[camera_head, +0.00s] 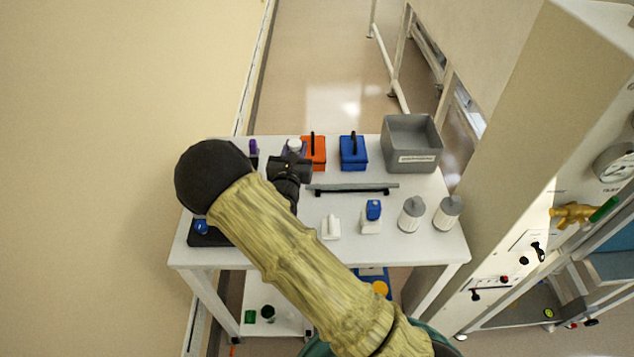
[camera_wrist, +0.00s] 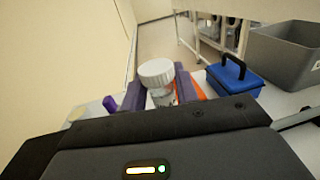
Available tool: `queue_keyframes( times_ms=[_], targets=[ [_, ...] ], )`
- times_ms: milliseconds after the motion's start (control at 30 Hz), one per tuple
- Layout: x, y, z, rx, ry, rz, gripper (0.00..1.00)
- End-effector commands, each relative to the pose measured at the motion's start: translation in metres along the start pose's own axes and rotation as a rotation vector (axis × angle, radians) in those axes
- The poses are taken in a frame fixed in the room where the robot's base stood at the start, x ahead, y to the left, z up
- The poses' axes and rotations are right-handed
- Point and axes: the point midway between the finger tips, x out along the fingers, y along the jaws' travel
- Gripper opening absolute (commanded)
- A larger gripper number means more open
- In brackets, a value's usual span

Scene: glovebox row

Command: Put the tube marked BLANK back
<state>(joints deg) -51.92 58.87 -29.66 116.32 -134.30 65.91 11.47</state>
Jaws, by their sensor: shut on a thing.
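A white-capped tube (camera_wrist: 157,75) stands upright between the fingers of my gripper (camera_wrist: 162,94) in the wrist view. Part of its label shows, but I cannot read the marking. My gripper is shut on the tube. In the head view the white cap (camera_head: 295,145) shows at the back left of the white table, beside the orange box. The tube's lower end is hidden by my gripper, so I cannot tell whether it touches anything. A purple-topped item (camera_head: 253,146) in a dark holder stands left of it, and also shows in the wrist view (camera_wrist: 109,104).
An orange box (camera_head: 318,155), a blue box (camera_head: 353,153) and a grey bin (camera_head: 411,145) line the table's back. A grey bar (camera_head: 352,188) lies before them. Two grey-topped bottles (camera_head: 411,215) stand front right. A blue item (camera_head: 201,227) sits front left.

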Motion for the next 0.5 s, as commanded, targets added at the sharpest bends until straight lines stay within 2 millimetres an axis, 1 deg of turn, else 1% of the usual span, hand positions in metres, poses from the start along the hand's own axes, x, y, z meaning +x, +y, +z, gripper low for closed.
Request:
queue_keyframes(
  times_ms=[267,367,500],
  targets=[
    [0.001,-0.002,-0.001,-0.001,0.0,-0.003,0.05],
    [0.001,-0.002,-0.008,-0.003,0.001,-0.003,0.05],
    [0.0,-0.001,-0.028,-0.005,0.002,0.0,0.05]
  ],
)
